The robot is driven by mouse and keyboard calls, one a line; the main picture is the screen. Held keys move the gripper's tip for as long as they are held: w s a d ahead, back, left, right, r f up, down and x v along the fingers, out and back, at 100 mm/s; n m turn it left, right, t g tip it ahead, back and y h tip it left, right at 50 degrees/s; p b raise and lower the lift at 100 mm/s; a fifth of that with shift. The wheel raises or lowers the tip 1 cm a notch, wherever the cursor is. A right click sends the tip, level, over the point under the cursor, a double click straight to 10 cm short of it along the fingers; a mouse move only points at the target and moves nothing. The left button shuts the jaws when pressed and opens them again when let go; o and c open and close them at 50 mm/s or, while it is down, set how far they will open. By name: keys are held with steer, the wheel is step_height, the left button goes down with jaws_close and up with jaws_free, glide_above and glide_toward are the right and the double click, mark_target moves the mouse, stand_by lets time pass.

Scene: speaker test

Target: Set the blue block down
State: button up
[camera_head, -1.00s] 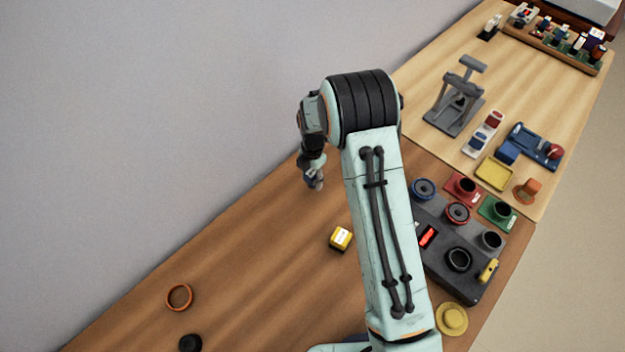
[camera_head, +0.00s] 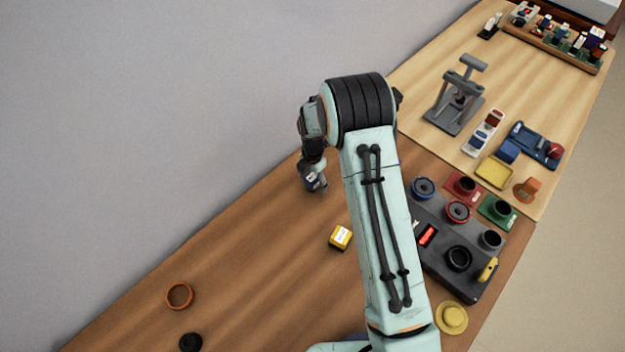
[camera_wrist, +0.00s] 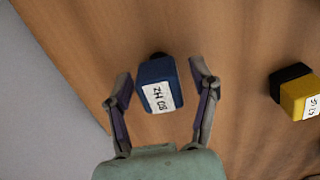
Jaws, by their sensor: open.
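The blue block (camera_wrist: 157,84) has a white label with dark print. In the wrist view it sits between the two fingers of my gripper (camera_wrist: 162,97), which is open, with a gap on each side of the block. The brown tabletop shows around it. In the head view my gripper (camera_head: 316,186) is low over the brown table near the wall, and the block (camera_head: 311,181) shows small and partly hidden at the fingers. Another blue block (camera_head: 508,152) is by a blue fixture at the right.
A yellow block (camera_head: 340,237) with a black part (camera_wrist: 290,82) lies to the right of my gripper. An orange ring (camera_head: 180,297) and a black piece (camera_head: 190,342) lie at the lower left. A dark fixture (camera_head: 435,262) with round parts is right of my arm.

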mark_target(313, 177)
step_height(313, 177, up, 11)
steer(key=shift+r, duration=0.1)
steer(key=s+d+r+m, duration=0.4)
steer(key=s+r+m, duration=0.7)
steer(key=s, duration=0.1)
steer(key=s+d+r+m, duration=0.1)
steer(key=s+d+m, duration=0.2)
steer(key=s+m, duration=1.1)
steer(key=s, duration=0.3)
steer(key=shift+m+y, duration=0.4)
